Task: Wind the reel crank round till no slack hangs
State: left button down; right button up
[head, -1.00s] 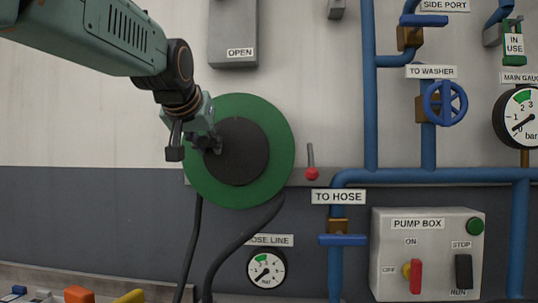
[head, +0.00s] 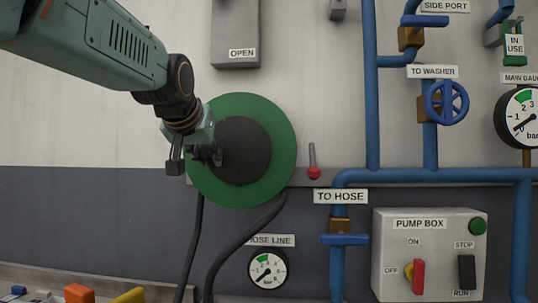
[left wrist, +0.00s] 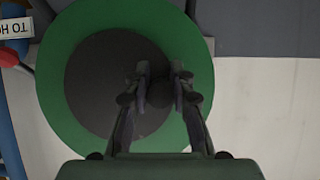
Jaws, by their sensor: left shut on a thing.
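The green reel (head: 278,150) with its dark round hub (head: 247,152) is on the wall. It also fills much of the left wrist view (left wrist: 60,110). My left gripper (head: 212,154) is at the left edge of the hub. In the left wrist view its two fingers (left wrist: 160,85) close around a dark crank handle (left wrist: 160,94), mostly hidden between them. A black hose (head: 240,240) hangs in a curve from the reel's lower right, and another dark run hangs at its lower left. My right gripper is not in view.
A small lever with a red knob (head: 313,173) is just right of the reel. Blue pipes (head: 372,100), a TO HOSE valve (head: 343,240) and a pump box (head: 430,255) stand farther right. A hose line gauge (head: 267,269) is below. A grey box (head: 236,40) is above.

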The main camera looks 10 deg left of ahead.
aim_at(219, 176)
pick_arm(q)
jog(key=shift+f, duration=0.35)
jog(key=shift+d+f+b, duration=0.2)
jog(key=shift+f+b, duration=0.1)
jog(key=shift+f, duration=0.25)
jog(key=shift+d, duration=0.1)
jog(key=shift+d+f, duration=0.2)
jog(key=shift+f, duration=0.35)
jog(key=shift+d, duration=0.1)
jog(key=shift+r, duration=0.1)
jog(key=shift+d, duration=0.15)
